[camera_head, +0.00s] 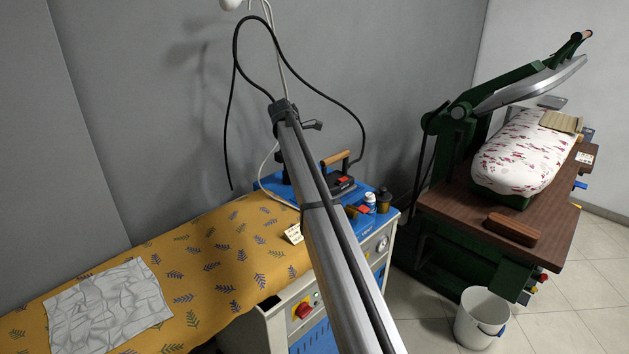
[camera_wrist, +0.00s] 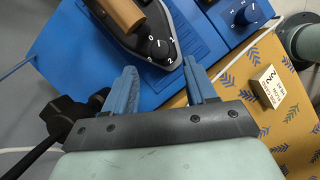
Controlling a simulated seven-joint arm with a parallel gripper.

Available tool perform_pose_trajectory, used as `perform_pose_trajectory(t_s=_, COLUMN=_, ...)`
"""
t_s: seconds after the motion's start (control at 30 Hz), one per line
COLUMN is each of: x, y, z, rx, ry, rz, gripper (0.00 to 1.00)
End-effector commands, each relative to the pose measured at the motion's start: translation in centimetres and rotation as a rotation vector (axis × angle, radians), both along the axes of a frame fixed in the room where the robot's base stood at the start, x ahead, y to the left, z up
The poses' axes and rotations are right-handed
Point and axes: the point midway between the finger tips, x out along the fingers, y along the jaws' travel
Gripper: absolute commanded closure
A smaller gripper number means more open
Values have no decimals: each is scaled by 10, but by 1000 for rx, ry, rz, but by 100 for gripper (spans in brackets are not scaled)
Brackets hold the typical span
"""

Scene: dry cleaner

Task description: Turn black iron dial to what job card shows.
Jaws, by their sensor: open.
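The iron (camera_head: 342,184) with a wooden handle stands on the blue station top. In the wrist view the iron (camera_wrist: 126,22) is at the top, and its black dial (camera_wrist: 155,46) has white numbers around it, with 0 and 2 readable. The pointer position is too small to tell. The job card (camera_wrist: 268,86) lies right of my gripper, turned sideways, with what looks like a 2; it also shows in the head view (camera_head: 293,233). My gripper (camera_wrist: 160,65) is open and empty, its blue fingertips just short of the dial end of the iron. My arm hides the gripper in the head view.
A second black knob (camera_wrist: 245,13) sits on the blue panel. A yellow patterned ironing board (camera_head: 225,262) holds a grey cloth (camera_head: 105,305). Small bottles (camera_head: 382,200) stand right of my arm. A green press (camera_head: 455,240) and white bucket (camera_head: 481,318) are farther right.

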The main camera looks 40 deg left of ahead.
Motion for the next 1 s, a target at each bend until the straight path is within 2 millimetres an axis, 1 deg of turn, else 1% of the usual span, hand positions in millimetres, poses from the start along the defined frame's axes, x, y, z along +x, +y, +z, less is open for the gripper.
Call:
perform_pose_trajectory(t_s=0.03, x=3, y=-3, z=-9, rx=-1, ry=0, rz=0, gripper=44)
perform_pose_trajectory(t_s=0.2, x=11, y=-8, z=-35, rx=-1, ry=0, rz=0, gripper=44)
perform_pose_trajectory(t_s=0.4, x=19, y=-12, z=-55, rx=0, ry=0, rz=0, gripper=44)
perform_pose_trajectory(t_s=0.6, x=22, y=-14, z=-64, rx=0, ry=0, rz=-1, gripper=44)
perform_pose_trajectory(t_s=0.87, x=23, y=-14, z=-65, rx=1, ry=0, rz=0, gripper=44)
perform_pose_trajectory(t_s=0.9, x=23, y=-14, z=-65, rx=1, ry=0, rz=0, gripper=45)
perform_pose_trajectory(t_s=1.0, x=23, y=-14, z=-64, rx=1, ry=0, rz=0, gripper=54)
